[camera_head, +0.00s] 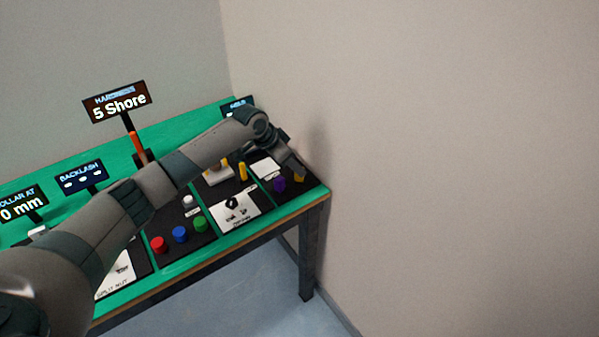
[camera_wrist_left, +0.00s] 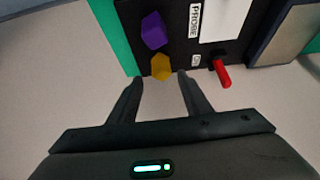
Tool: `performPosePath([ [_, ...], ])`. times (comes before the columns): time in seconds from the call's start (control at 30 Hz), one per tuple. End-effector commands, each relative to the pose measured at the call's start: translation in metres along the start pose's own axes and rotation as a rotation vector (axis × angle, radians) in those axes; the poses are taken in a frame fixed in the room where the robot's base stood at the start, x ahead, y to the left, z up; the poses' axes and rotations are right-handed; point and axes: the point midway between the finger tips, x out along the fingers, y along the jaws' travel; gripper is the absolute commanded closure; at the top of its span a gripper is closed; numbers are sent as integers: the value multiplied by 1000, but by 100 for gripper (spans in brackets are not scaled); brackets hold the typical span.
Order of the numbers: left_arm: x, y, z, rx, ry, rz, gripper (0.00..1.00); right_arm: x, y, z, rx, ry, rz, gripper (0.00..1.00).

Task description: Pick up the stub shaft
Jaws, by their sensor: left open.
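My left gripper (camera_head: 301,171) reaches over the right end of the green table. In the left wrist view its two fingers (camera_wrist_left: 160,78) are apart with nothing between them. A yellow faceted piece (camera_wrist_left: 160,67) lies just beyond the fingertips, roughly centred between them. In the head view the yellow piece (camera_head: 299,178) is partly hidden by the gripper. A purple faceted piece (camera_wrist_left: 153,31) stands beside it and also shows in the head view (camera_head: 279,184). No label in view names the stub shaft, so I cannot tell which piece it is. My right gripper is out of view.
A red peg (camera_wrist_left: 222,73) juts from a black mount near the right finger. A white card (camera_wrist_left: 220,18) lies by the PROBE label. Red (camera_head: 158,244), blue (camera_head: 180,234) and green (camera_head: 200,224) knobs stand farther left. A wall rises close beyond the table's right end.

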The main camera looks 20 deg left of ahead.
Motion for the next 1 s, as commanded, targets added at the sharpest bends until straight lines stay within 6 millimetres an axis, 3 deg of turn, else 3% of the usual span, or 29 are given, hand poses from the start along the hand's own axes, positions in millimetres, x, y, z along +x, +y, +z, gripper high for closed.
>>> performPosePath([
  [0.47, 4, 0, -2, -1, 1, 1, 55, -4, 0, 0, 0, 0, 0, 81],
  [1.0, 50, -3, -4, -1, 1, 0, 55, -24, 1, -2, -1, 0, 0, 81],
])
